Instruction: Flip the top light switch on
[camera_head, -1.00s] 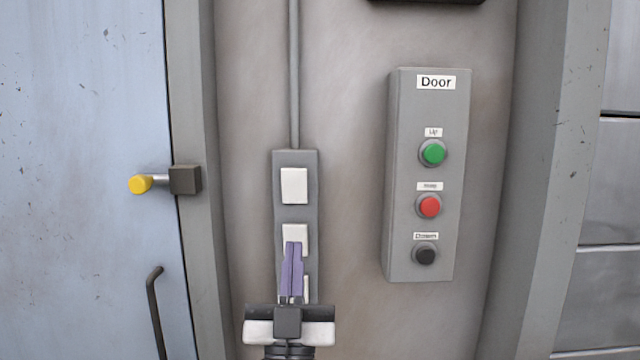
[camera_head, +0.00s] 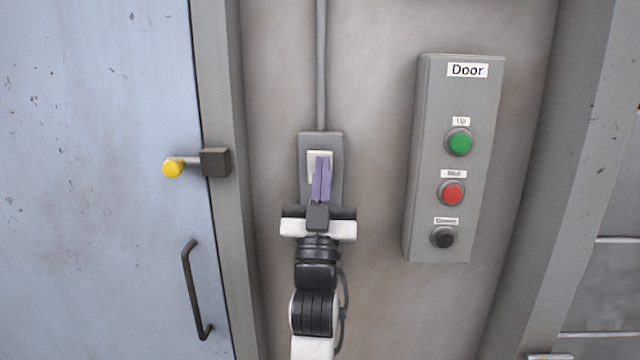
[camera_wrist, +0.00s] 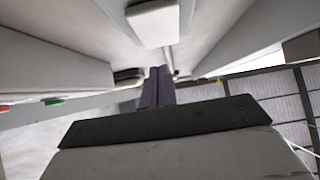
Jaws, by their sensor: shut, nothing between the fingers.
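The top light switch (camera_head: 313,160) is a white rocker near the upper end of a narrow grey switch plate (camera_head: 334,142) on the wall. My gripper (camera_head: 321,160) is shut and empty, its purple fingers pointing up in front of the top switch and covering its right part. I cannot tell whether the fingertips touch it. My gripper and arm hide the lower switches in the head view. In the wrist view a white switch (camera_wrist: 153,22) shows at the top, above the closed fingers (camera_wrist: 158,72).
A grey door control box (camera_head: 460,160) with green, red and black buttons is on the wall to the right. To the left is a blue door with a yellow-tipped latch (camera_head: 174,167) and a dark handle (camera_head: 190,290). A conduit (camera_head: 321,65) runs up from the switch plate.

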